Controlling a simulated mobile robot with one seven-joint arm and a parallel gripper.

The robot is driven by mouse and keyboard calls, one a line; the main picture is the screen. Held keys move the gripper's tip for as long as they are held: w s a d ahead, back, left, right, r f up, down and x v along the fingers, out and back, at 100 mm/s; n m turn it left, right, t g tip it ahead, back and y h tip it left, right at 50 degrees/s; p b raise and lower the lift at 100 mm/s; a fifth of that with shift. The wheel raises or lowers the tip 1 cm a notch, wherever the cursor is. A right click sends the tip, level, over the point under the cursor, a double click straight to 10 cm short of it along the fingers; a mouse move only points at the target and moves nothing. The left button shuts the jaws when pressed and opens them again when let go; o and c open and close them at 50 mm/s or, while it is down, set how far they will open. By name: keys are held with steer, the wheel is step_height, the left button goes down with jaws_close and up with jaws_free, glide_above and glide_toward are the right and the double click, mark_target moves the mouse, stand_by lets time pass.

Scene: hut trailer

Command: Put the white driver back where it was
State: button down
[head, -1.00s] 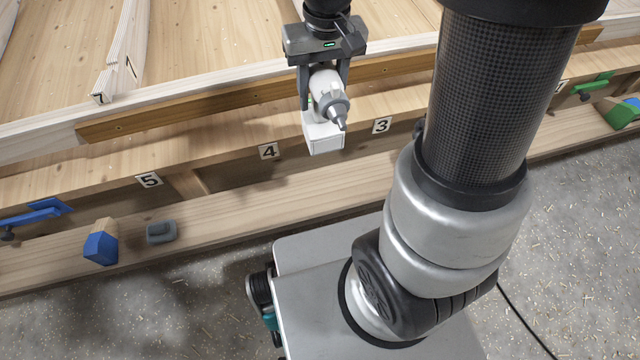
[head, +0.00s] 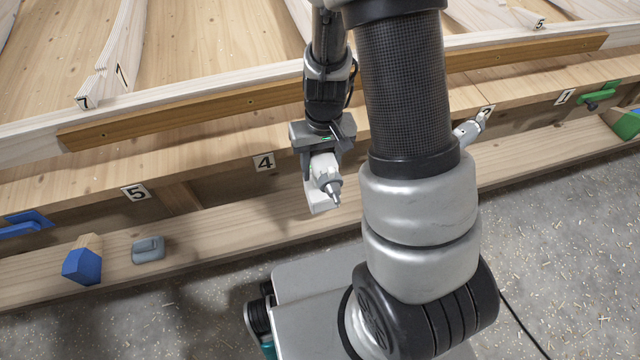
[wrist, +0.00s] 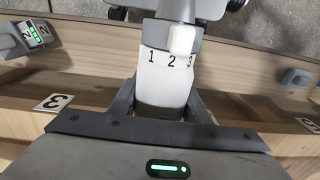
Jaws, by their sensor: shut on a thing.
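In the head view my gripper (head: 322,165) is shut on the white driver (head: 326,168). The driver has a grey nose pointing down and toward the camera, and a white block-shaped base. I hold it in front of the beam, right of the number 4 label (head: 264,162), over the lower plank. Whether its base touches the plank cannot be told. In the wrist view the white driver (wrist: 163,80) sits between my fingers, with the digits 1, 2, 3 on its collar.
A second driver (head: 470,130) shows partly behind my arm near the number 2 label. A blue-ended block (head: 82,265) and a grey block (head: 148,249) lie on the lower plank (head: 210,232) at left. Green clamp pieces (head: 598,92) are at far right. The plank beside the grey block is clear.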

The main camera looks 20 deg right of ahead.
mark_target(322, 151)
steer(key=shift+f+b, duration=0.9)
steer(key=shift+f, duration=2)
steer(key=c, duration=1)
jaws_free()
steer(key=shift+f, duration=0.15)
steer(key=r+p, duration=0.2)
steer(key=r, duration=0.4)
steer(key=r+p, duration=0.2)
steer(key=r, duration=0.4)
steer(key=shift+s+d, duration=0.1)
steer(key=shift+d, duration=0.1)
steer(key=shift+t, duration=0.6)
steer(key=r, duration=0.4)
steer(key=a+r, duration=0.1)
steer(key=r, duration=0.2)
steer(key=s+r+t, duration=0.1)
steer(key=s+r, duration=0.2)
steer(key=r, duration=0.3)
steer(key=s+r+t, duration=0.1)
steer(key=s+r, duration=0.3)
steer(key=r, duration=0.3)
steer(key=s+r+t, duration=0.2)
steer(key=s+r, duration=0.2)
steer(key=r, duration=0.2)
steer(key=shift+s+d+r, duration=0.2)
steer(key=shift+s+d, duration=0.05)
steer(key=shift+d, duration=0.1)
